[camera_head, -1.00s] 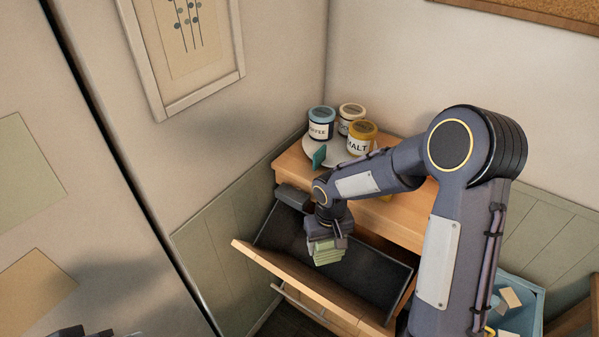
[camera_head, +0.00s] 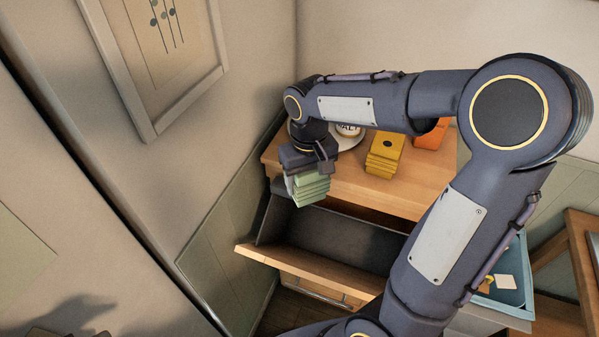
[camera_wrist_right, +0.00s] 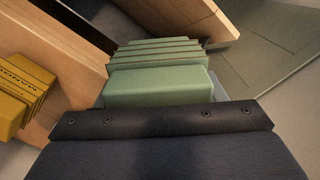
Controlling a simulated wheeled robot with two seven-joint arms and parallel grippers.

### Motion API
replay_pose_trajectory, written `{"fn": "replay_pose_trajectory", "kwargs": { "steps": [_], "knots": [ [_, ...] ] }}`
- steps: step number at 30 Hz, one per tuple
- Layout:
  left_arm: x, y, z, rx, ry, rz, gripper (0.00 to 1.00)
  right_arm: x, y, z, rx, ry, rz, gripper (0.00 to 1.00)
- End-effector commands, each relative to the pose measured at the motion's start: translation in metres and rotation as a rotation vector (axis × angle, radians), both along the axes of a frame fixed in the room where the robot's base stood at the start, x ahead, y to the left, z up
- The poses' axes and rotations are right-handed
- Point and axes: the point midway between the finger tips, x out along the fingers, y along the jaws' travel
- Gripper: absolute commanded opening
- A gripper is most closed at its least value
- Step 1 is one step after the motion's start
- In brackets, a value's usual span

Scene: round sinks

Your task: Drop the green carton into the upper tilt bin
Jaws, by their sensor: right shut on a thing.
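The green carton (camera_head: 308,188) is a ribbed light green block. My right gripper (camera_head: 308,167) is shut on it and holds it in the air, above and in front of the upper tilt bin (camera_head: 335,235) in the head view. The bin is tilted open, with a dark inside and a wooden front. The carton (camera_wrist_right: 158,82) also fills the middle of the right wrist view, beyond the dark gripper body. My left gripper is not in view.
A yellow carton (camera_head: 385,155) and an orange carton (camera_head: 431,135) stand on the wooden cabinet top (camera_head: 350,185). The white jar (camera_head: 349,130) is partly hidden by my right arm. A blue crate (camera_head: 517,275) with small items stands at the right. A wall is close at the left.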

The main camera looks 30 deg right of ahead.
Motion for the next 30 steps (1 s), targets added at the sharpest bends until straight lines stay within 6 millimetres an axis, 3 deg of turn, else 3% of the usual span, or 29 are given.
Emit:
{"fn": "replay_pose_trajectory", "kwargs": {
  "steps": [30],
  "knots": [
    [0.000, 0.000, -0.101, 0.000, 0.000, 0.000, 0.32, 0.000, 0.000, -0.121, 0.000, 0.000, 0.000, 0.41]
  ]
}}
